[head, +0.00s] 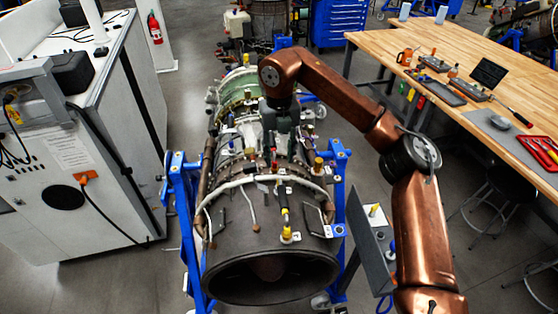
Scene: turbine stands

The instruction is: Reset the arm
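My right arm (335,88) is copper-coloured and reaches in from the lower right, bent at the elbow, over the turbine engine (268,262). My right gripper (277,152) is dark and points down at the middle of the engine. Its fingers are small and blend into the engine parts, so I cannot tell whether they are open, shut or touching anything. The engine lies lengthwise in a blue stand (180,195), its wide round opening toward me. Yellow-capped fittings (289,234) sit on its casing. My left arm and gripper are not in view.
A white cabinet (75,150) with cables stands at the left. A wooden workbench (465,80) with tools and a red tray (541,150) is at the right, stools beneath it. A grey panel (370,245) stands beside the engine. Open floor lies between cabinet and stand.

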